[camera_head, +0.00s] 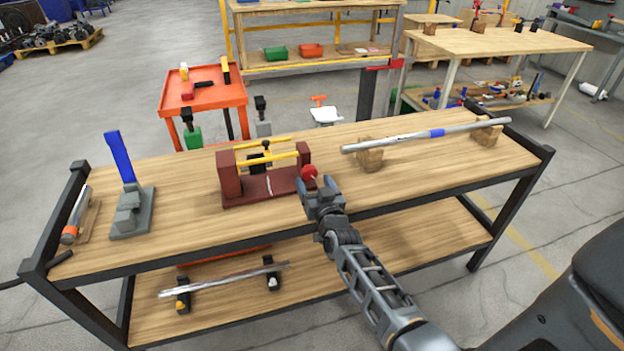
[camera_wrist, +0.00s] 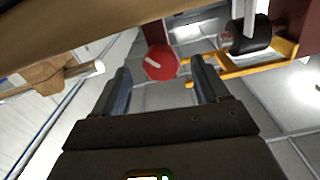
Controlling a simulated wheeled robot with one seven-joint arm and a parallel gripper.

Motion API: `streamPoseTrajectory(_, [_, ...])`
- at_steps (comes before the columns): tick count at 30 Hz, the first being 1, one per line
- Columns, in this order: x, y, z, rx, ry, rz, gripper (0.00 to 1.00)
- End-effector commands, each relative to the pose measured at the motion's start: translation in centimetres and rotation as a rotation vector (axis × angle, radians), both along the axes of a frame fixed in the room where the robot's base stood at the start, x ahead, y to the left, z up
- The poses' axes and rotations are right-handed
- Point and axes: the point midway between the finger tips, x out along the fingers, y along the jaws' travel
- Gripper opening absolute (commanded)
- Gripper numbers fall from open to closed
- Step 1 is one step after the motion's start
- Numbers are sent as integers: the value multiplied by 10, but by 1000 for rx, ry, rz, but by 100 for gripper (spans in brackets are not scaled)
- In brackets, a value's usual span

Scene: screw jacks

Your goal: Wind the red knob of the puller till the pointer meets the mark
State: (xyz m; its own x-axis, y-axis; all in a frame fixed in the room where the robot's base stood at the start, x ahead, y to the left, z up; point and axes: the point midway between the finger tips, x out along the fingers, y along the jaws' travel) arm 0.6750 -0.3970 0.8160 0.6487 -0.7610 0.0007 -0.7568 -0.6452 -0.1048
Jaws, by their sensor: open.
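The puller (camera_head: 258,188) stands on the wooden bench top, with a dark red base, two upright blocks and yellow bars. Its red knob (camera_head: 309,170) is at its right end, and it also shows in the wrist view (camera_wrist: 160,63) as a round red disc with a white line. My gripper (camera_head: 317,186) is at the knob's near right side. In the wrist view my gripper (camera_wrist: 160,85) is open, with the knob between and just beyond its fingertips, not visibly clamped. The pointer and the mark are too small to tell apart.
A blue-handled grey tool (camera_head: 128,195) stands at the left of the bench. A long metal bar (camera_head: 400,139) rests on wooden blocks at the right. The bench top (camera_head: 195,217) has free room left of the puller. An orange cart (camera_head: 203,92) stands behind.

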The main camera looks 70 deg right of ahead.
Motion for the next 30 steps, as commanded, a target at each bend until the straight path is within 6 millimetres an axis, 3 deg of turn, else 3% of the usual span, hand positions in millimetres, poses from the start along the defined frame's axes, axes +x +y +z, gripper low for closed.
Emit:
streamPoseTrajectory(6, [14,-16,0,1,-2,0,74])
streamPoseTrajectory(16, [16,-18,-1,1,0,1,74])
streamPoseTrajectory(30, [16,-18,0,1,0,1,30])
